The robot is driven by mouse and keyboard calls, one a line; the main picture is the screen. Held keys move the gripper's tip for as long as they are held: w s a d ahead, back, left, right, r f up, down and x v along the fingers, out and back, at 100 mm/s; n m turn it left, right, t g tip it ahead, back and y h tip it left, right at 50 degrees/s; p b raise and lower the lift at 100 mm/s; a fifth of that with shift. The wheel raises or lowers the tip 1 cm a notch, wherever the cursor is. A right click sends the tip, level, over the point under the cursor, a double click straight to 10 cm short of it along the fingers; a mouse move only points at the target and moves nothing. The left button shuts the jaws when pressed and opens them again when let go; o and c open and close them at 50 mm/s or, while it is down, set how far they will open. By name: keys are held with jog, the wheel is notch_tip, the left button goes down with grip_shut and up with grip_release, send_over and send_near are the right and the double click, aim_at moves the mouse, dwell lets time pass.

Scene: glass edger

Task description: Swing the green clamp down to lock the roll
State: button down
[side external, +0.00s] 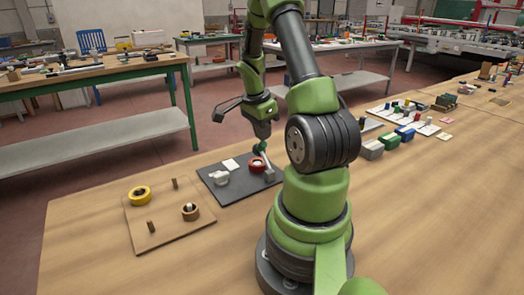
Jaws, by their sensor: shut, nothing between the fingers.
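A red tape roll (257,164) sits on a dark board (232,191) in front of my arm. Beside it, a slim grey lever with a green end (260,147), which looks like the clamp, rises from a small grey block (269,175). It leans up over the right side of the roll, with its green end raised above the roll. My gripper (262,134) points down just above the green end and is shut and empty. At this size I cannot tell whether the fingers touch the clamp.
A white device (219,178) and a white card (230,164) are on the dark board. A wooden board (160,232) with yellow (139,195) and brown (190,211) rolls and two pegs lies left.

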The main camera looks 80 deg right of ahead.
jog(key=shift+w+f, duration=0.1)
jog(key=shift+f, duration=0.55)
jog(key=shift+r, duration=3.5)
